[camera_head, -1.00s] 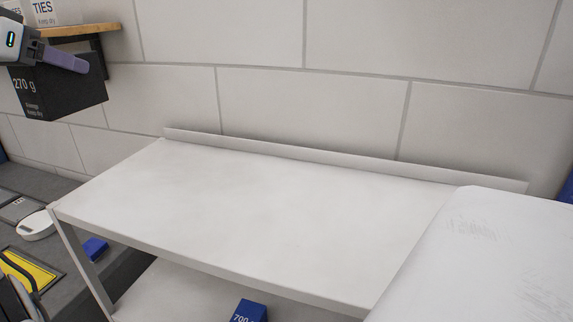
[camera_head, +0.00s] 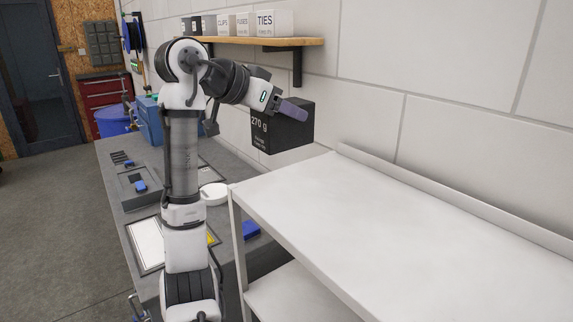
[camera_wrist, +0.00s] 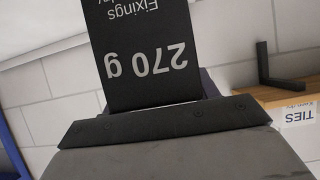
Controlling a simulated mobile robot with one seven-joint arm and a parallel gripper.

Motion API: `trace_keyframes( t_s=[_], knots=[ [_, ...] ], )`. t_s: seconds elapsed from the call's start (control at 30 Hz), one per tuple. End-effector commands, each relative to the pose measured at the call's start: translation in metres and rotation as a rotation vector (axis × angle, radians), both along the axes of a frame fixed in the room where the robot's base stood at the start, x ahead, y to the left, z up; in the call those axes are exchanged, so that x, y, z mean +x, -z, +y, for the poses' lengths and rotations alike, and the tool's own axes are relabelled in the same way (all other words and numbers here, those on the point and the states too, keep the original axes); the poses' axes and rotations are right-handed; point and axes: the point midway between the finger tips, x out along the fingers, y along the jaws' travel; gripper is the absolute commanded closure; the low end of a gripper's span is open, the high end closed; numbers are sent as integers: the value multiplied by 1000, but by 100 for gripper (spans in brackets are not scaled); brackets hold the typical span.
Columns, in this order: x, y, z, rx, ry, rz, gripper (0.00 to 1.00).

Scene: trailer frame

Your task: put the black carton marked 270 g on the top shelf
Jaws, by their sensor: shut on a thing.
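The black carton (camera_head: 285,132) marked 270 g is held in the air by my gripper (camera_head: 292,110), which is shut on it. The carton hangs in front of the wall, below the wooden wall shelf and left of the white rack's back corner. Its printing shows upside down in the wrist view (camera_wrist: 140,50), where my gripper (camera_wrist: 165,125) covers its near end. The white rack's top shelf (camera_head: 365,210) is bare where it shows and has a low lip along the wall; its right part is out of view.
A wooden wall shelf (camera_head: 225,40) on brackets carries several boxes, among them one marked TIES (camera_head: 274,23). A grey workbench (camera_head: 115,153) left of the rack holds a round white object (camera_head: 214,193), blue pieces and a blue case (camera_head: 150,122).

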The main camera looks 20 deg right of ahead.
Motion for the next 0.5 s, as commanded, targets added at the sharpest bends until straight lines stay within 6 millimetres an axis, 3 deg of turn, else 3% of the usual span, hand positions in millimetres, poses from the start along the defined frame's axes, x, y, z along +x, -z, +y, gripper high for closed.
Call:
trace_keyframes(
  t_s=[0.3, 0.5],
  knots=[
    [0, 66, 0, -1, 0, 0, 72],
    [0, 86, 1, -1, -1, -1, 72]
  ],
)
